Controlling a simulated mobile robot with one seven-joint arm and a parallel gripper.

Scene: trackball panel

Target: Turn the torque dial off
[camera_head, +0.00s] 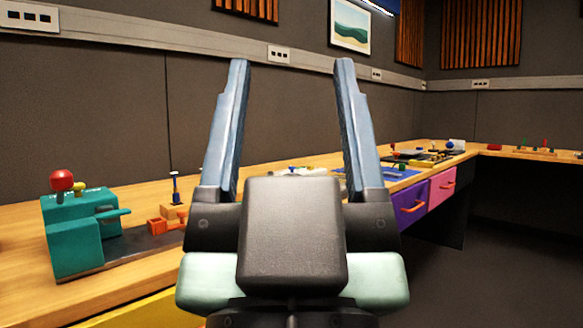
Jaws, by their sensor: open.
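My gripper (291,75) is in the middle of the head view, with its two blue-grey fingers pointing up and spread wide apart. It is open and nothing is between the fingers. No dial can be clearly made out as the torque dial. A white panel (303,171) on the bench shows between the fingers, mostly hidden behind my gripper. A blue panel (385,177) with small parts on it lies just right of the gripper, further back on the bench.
A long wooden bench (130,197) runs along the wall. A teal box (75,232) with a red ball knob (62,180) stands at the left. An orange part (166,221) lies near it. Purple (411,208) and pink (441,188) drawers face the open floor at right.

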